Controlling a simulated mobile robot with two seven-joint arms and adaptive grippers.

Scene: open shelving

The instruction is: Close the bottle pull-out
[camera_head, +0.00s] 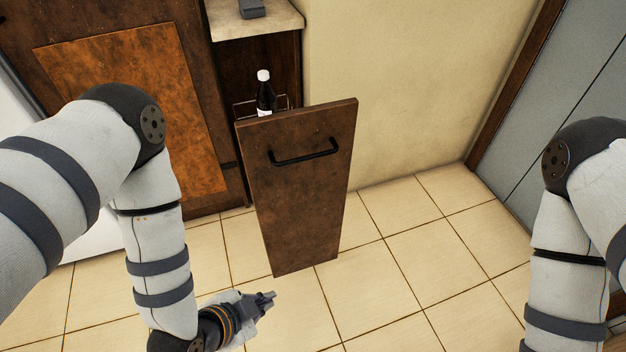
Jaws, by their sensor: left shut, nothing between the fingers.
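The bottle pull-out (305,205) stands out from the cabinet, with a tall dark brown wooden front and a black bar handle (304,153) near its top. Behind the front, a dark bottle (265,95) with a white cap stands upright by a thin metal rail. The lower part of the bottle is hidden by the front. My left gripper (268,299) is shut and empty. It is low, in front of the pull-out's bottom edge, apart from it. My right arm comes in at the right edge, but its gripper is out of the picture.
A brown cabinet door (130,100) stands to the left of the pull-out. A pale counter (262,22) with a small grey object (251,8) is above it. A beige wall (400,90) is to the right. The tiled floor (410,270) in front is clear.

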